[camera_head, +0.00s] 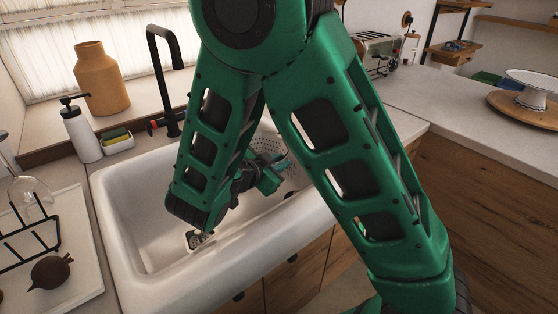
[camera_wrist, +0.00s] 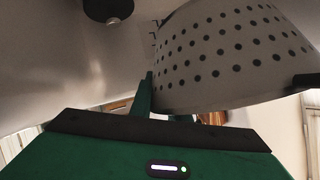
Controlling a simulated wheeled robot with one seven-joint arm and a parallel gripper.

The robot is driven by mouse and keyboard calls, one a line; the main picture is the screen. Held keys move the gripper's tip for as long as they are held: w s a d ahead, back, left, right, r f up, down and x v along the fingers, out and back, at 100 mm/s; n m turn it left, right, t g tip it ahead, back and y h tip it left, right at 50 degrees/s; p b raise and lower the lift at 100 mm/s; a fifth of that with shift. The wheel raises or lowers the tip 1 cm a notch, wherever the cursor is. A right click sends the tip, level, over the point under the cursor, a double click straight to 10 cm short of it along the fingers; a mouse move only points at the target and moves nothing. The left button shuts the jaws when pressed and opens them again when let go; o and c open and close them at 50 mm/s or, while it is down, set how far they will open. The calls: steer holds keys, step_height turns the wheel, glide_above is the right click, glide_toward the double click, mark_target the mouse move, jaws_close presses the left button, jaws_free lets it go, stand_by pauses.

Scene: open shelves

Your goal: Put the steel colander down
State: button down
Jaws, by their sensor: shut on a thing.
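The steel colander (camera_wrist: 228,55) is a grey bowl with rows of round holes, and it fills the upper right of the wrist view. In the head view the colander (camera_head: 268,146) shows only in part behind my green arm, over the right end of the white sink (camera_head: 140,245). My gripper (camera_head: 272,176) is shut on the colander at its near side. In the wrist view my gripper (camera_wrist: 165,98) has its fingers against the lower left of the bowl. Whether the colander touches the sink cannot be told.
A black tap (camera_head: 160,80) stands behind the sink. A soap bottle (camera_head: 80,128) and a sponge holder (camera_head: 117,140) are at its back left. A drying rack (camera_head: 28,240) is on the left. The right counter has free room, with a toaster (camera_head: 375,50) and a cake stand (camera_head: 535,85) farther back.

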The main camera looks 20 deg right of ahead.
steer(key=c, duration=1.7)
jaws_free()
steer(key=shift+o, duration=0.2)
steer(key=shift+r, duration=0.15)
steer(key=shift+r, duration=0.25)
steer(key=v, duration=1.2)
steer(key=shift+r, duration=0.25)
